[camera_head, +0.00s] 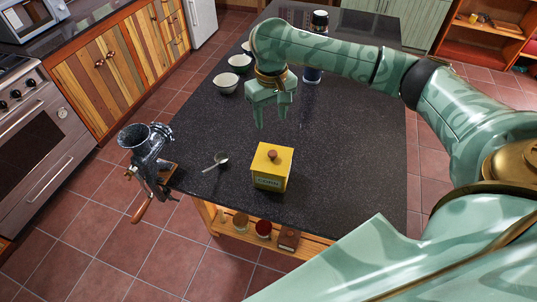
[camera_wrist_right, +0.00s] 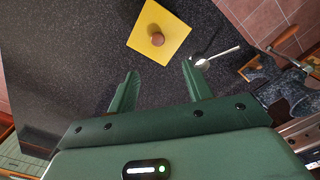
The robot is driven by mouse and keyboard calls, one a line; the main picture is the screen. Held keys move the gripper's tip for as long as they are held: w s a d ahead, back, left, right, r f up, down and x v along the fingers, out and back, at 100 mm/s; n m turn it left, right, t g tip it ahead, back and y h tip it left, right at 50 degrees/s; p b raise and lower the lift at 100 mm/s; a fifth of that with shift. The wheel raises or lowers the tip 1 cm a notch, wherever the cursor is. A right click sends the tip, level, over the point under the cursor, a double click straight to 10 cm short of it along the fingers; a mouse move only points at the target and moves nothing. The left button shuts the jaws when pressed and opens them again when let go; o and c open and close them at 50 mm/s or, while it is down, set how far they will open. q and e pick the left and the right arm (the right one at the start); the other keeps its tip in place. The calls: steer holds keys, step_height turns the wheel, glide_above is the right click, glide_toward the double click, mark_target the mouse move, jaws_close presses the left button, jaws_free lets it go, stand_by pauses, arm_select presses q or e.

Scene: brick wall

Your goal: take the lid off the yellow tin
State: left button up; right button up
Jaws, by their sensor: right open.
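The yellow tin (camera_head: 270,180) stands upright on the dark countertop, near its front edge. Its yellow lid (camera_head: 273,157) is on it, with a round brown knob in the middle. In the right wrist view the lid (camera_wrist_right: 160,32) is seen from above, beyond the fingertips. My right gripper (camera_head: 270,122) is open and empty, above the counter behind the tin and apart from it. Its two fingers also show in the right wrist view (camera_wrist_right: 160,72). My left gripper is not in view.
A metal spoon (camera_head: 217,161) lies left of the tin. A meat grinder (camera_head: 149,150) is at the counter's left edge. The counter (camera_head: 355,150) right of the tin is clear.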

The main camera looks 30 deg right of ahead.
steer(key=b, duration=0.1)
glide_toward(273, 153)
steer(key=shift+a, duration=0.25)
steer(key=f, duration=0.1)
steer(key=f+b, duration=0.1)
steer(key=f, duration=0.1)
steer(key=shift+w, duration=0.35)
steer(key=shift+s+f+b, duration=0.2)
steer(key=shift+f+b, duration=0.1)
steer(key=shift+f, duration=0.45)
steer(key=f, duration=0.2)
steer(key=f+b, duration=0.1)
steer(key=f, duration=0.1)
steer(key=shift+s+d+f, duration=0.1)
steer(key=shift+d, duration=0.1)
steer(key=shift+c, duration=0.6)
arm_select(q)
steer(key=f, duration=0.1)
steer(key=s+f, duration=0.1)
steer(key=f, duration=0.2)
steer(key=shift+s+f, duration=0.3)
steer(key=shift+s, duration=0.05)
arm_select(e)
steer(key=c, duration=0.9)
